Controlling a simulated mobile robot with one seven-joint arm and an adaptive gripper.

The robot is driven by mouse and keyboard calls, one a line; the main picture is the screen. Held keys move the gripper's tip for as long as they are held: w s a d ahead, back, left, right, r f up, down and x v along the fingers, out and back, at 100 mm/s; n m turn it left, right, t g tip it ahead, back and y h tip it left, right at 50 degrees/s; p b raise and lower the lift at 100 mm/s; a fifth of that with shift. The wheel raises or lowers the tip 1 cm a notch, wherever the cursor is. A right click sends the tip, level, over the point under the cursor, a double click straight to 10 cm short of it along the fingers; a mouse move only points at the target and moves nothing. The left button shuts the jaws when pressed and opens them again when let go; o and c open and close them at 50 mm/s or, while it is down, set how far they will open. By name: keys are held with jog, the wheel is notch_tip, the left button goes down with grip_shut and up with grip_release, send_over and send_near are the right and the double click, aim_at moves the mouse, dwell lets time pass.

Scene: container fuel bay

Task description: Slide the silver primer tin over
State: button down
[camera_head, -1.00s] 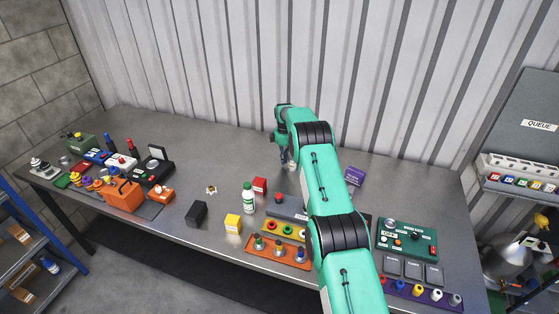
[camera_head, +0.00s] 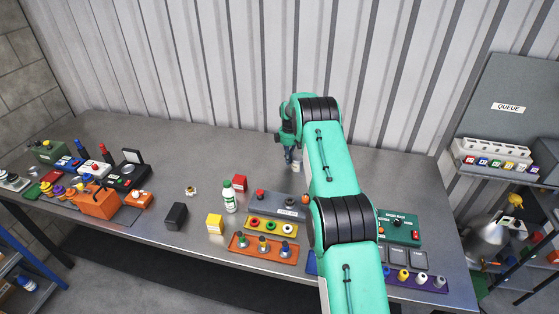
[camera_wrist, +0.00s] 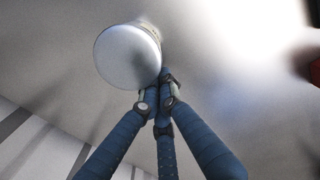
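The silver primer tin (camera_head: 296,167) stands on the bench just below and beside my gripper (camera_head: 291,157), left of my arm. It is small and partly hidden in the head view. In the wrist view, its round pale-silver top (camera_wrist: 128,56) shows just above and left of my fingertips (camera_wrist: 158,98). The blue fingers are drawn together with nothing seen between them. The tips appear right against the tin's side; whether they touch cannot be told for sure.
A grey block (camera_head: 283,204) and coloured trays lie in front. A green panel (camera_head: 399,229) is at right. Bench behind the tin is clear.

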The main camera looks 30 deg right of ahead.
aim_at(295, 157)
jog(key=s+d, duration=0.2)
jog(key=shift+s+d, duration=0.3)
jog(key=shift+s, duration=0.1)
jog(key=shift+w, duration=0.15)
jog(key=shift+w+a+b, duration=0.3)
jog(key=shift+a, duration=0.05)
jog(key=shift+w+a+f+b, duration=0.15)
jog(key=shift+w+a+b, duration=0.15)
jog(key=shift+w+a, duration=0.85)
notch_tip(295, 157, up, 10)
jog(key=shift+s, duration=0.15)
jog(key=shift+d, duration=0.1)
jog(key=shift+s, duration=0.1)
